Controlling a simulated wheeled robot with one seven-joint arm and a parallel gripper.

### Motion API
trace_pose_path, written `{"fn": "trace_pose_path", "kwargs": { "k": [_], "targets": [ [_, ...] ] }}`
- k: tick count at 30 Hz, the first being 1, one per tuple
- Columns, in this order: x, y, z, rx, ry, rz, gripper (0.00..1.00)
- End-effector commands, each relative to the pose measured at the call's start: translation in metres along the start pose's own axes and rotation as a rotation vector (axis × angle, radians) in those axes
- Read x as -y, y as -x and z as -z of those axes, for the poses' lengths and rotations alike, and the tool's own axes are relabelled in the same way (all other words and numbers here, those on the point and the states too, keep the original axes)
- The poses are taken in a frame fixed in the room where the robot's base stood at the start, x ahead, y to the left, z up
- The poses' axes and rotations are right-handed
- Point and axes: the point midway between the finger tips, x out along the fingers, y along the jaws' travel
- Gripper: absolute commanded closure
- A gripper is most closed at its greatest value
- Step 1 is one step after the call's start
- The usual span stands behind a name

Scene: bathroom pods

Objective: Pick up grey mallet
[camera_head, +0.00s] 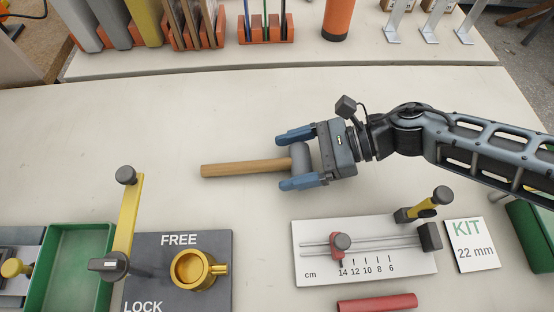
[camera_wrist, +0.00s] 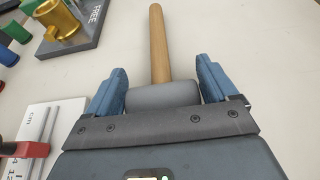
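The mallet lies on the table with its wooden handle (camera_head: 245,168) pointing left and its grey head (camera_head: 301,158) at the right end. In the wrist view the grey head (camera_wrist: 163,95) sits between the two blue fingers, and the handle (camera_wrist: 159,45) reaches away from me. My gripper (camera_head: 292,160) is open around the head, with one finger on each side. In the wrist view my gripper (camera_wrist: 160,88) shows gaps between the fingers and the head. The palm hides the near edge of the head.
A measuring board (camera_head: 365,262) with a red slider stands below the gripper, beside a KIT card (camera_head: 472,245). A FREE/LOCK panel (camera_head: 150,290) with a brass cup (camera_head: 190,268) and yellow lever (camera_head: 127,215) is at lower left. Racks (camera_head: 265,30) line the back. Table around the handle is clear.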

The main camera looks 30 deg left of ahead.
Motion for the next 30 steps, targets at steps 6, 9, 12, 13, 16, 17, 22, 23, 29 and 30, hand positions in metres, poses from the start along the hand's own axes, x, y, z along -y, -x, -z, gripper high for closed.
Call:
{"fn": "trace_pose_path", "kwargs": {
  "k": [6, 9, 12, 13, 16, 17, 22, 23, 29, 30],
  "targets": [
    [0.0, 0.0, 0.0, 0.0, 0.0, 0.0, 0.35],
    [0.0, 0.0, 0.0, 0.0, 0.0, 0.0, 0.45],
    [0.0, 0.0, 0.0, 0.0, 0.0, 0.0, 0.55],
    [0.0, 0.0, 0.0, 0.0, 0.0, 0.0, 0.57],
    [0.0, 0.0, -0.001, 0.001, 0.001, 0.0, 0.64],
    [0.0, 0.0, -0.001, 0.001, 0.001, 0.0, 0.64],
    [0.0, 0.001, -0.002, 0.001, 0.001, 0.0, 0.64],
    [0.0, 0.002, -0.003, 0.001, 0.001, 0.0, 0.64],
    [0.0, 0.012, -0.027, 0.001, 0.006, 0.0, 0.64],
    [0.001, 0.015, -0.034, 0.001, 0.005, 0.0, 0.64]
  ]
}}
